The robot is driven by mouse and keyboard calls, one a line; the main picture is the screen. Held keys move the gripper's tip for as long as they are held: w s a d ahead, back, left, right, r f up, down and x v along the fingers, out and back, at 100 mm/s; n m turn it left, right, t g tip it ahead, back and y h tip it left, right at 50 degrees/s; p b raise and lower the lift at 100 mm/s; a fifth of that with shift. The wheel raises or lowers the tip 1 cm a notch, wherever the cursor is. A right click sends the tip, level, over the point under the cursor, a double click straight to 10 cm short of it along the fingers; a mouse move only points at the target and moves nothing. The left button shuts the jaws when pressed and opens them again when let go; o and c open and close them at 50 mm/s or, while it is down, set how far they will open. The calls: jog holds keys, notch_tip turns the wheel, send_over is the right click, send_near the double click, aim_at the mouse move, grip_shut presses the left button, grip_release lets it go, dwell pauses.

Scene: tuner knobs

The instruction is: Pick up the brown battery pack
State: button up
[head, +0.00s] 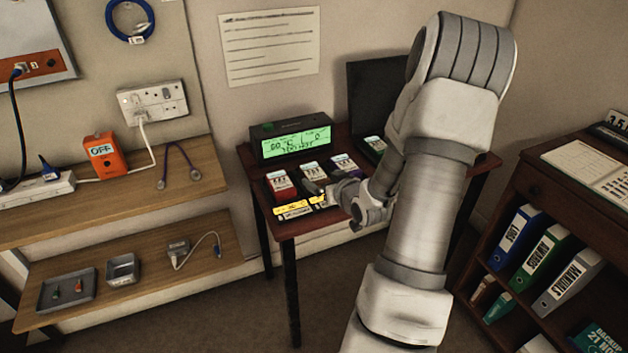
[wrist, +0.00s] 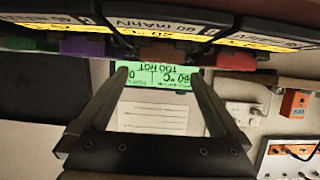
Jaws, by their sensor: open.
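The brown battery pack (wrist: 162,52) shows in the wrist view at the top, between a purple pack (wrist: 82,46) and a red pack (wrist: 235,60). In the head view it appears to be the white-labelled pack (head: 313,171) second from the left in the row on the dark table. My gripper (head: 325,192) is at the front edge of that table, just in front of the row. In the wrist view my gripper (wrist: 158,74) is open and empty. Its fingertips lie either side of the brown pack in the picture; I see no contact.
A green-lit display (head: 291,141) stands behind the packs; in the wrist view it appears upside down and reads "60 °C TOO HOT". A dark panel (head: 374,95) stands at the table's back right. Yellow labels (head: 292,210) line the front edge. Wooden shelves (head: 110,200) are left.

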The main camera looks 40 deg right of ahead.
aim_at(313, 172)
jog(key=b+x, duration=0.1)
jog(key=x, duration=0.6)
jog(key=shift+w+b, duration=0.15)
jog(key=shift+b, duration=0.25)
jog(key=shift+c, duration=0.3)
jog(key=c, duration=1.2)
jog(key=shift+c, duration=0.8)
jog(key=shift+r, duration=0.15)
